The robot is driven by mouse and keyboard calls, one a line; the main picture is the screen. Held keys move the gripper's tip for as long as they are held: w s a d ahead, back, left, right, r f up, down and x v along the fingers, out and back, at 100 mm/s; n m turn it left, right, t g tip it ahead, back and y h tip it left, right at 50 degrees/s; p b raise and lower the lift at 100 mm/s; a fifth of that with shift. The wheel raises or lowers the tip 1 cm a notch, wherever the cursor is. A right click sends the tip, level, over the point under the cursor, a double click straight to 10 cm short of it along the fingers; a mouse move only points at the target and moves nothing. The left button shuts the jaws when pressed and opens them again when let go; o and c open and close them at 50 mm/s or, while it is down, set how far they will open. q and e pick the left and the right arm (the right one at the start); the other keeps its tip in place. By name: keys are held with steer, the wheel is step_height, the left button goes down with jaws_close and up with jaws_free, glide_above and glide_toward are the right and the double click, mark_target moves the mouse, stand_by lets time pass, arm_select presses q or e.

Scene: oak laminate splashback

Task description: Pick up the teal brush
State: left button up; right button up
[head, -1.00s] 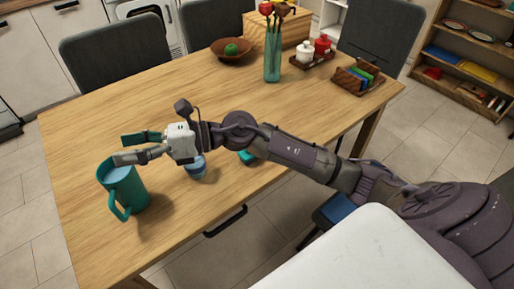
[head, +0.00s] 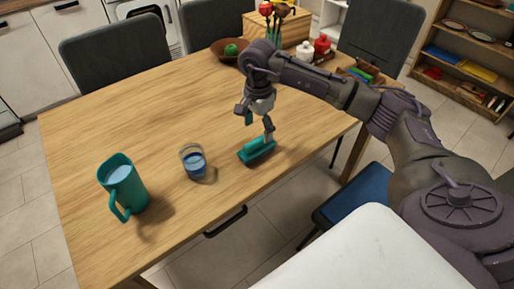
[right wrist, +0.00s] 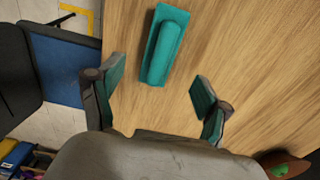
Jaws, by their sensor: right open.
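The teal brush (head: 257,151) lies on the wooden table near its front edge, right of the glass. In the right wrist view the brush (right wrist: 165,45) lies ahead of the fingers, a little left of the middle between them. My right gripper (head: 256,124) points down above the table beside the brush. Its fingers (right wrist: 157,103) are apart with nothing between them. In the head view one finger overlaps the brush's far side; I cannot tell if they touch. My left gripper is not in view.
A glass of blue liquid (head: 193,163) stands left of the brush, and a teal pitcher (head: 124,187) further left. A brown bowl (head: 228,52) and other items stand at the back. The table's front edge and a blue-seated chair (head: 348,207) are close by.

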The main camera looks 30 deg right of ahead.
mark_target(260, 140)
step_height(260, 140, down, 3)
steer(key=f+p, duration=0.1)
steer(key=f, duration=0.3)
steer(key=shift+a+f, duration=0.1)
steer(key=shift+a, duration=0.1)
steer(key=shift+f, duration=0.55)
steer(key=c, duration=1.3)
steer(key=shift+r, duration=0.2)
steer(key=shift+w+r, duration=0.1)
steer(key=shift+r, duration=0.2)
steer(key=r, duration=0.3)
steer(key=shift+s+d+r+b, duration=0.3)
steer(key=shift+s+d+b, duration=0.05)
steer(key=shift+d+b, duration=0.05)
steer(key=s+d+r, duration=0.2)
steer(key=s, duration=0.1)
steer(key=s+d+r+b, duration=0.1)
steer(key=s+d+r, duration=0.1)
steer(key=s, duration=0.1)
steer(key=s+d+r, duration=0.2)
steer(key=shift+s+d+r, duration=0.15)
steer(key=shift+s+r, duration=0.1)
steer(key=shift+s, duration=0.15)
